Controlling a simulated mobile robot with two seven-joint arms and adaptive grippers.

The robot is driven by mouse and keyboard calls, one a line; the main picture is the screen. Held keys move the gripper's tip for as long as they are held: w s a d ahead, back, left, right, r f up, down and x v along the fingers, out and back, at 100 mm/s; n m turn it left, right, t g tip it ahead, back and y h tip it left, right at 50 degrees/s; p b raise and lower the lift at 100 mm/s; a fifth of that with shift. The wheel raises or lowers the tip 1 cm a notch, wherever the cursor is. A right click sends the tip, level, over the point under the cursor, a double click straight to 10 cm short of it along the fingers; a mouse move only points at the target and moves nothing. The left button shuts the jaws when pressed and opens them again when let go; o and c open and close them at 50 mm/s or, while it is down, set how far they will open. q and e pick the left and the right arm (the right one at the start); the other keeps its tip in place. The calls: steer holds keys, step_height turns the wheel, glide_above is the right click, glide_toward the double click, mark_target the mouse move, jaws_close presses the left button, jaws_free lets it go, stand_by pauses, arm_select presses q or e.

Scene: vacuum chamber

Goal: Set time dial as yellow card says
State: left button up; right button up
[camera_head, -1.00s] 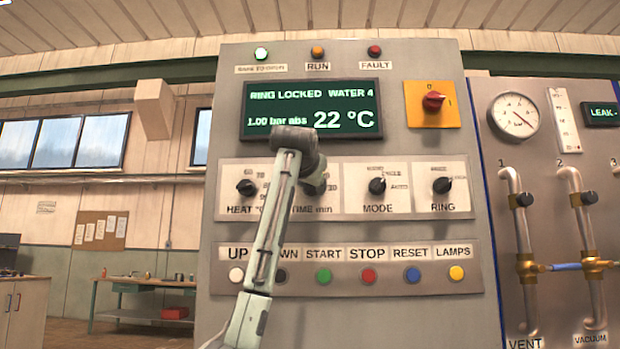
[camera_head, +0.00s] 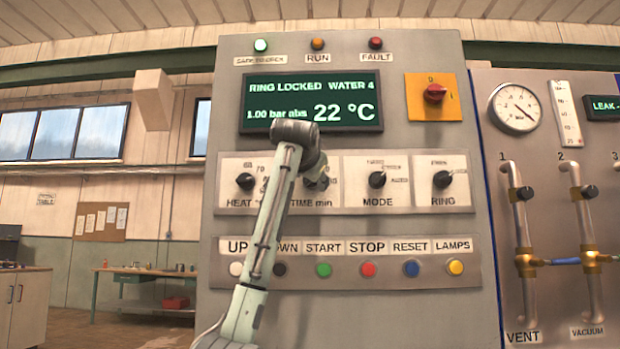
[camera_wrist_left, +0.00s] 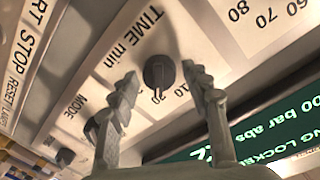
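The time dial (camera_wrist_left: 158,72) is a dark round knob on a white plate lettered TIME min. No yellow card with writing is seen. My right gripper is not in view.
The heat dial (camera_head: 245,181) is left of my arm; the mode dial (camera_head: 377,179) and ring dial (camera_head: 442,179) are to the right. A row of buttons, including the green start button (camera_head: 323,269), lies below. The display (camera_head: 312,103) and red switch (camera_head: 434,93) are above.

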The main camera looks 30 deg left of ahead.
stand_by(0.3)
arm_select(q)
steer(key=v, duration=1.2)
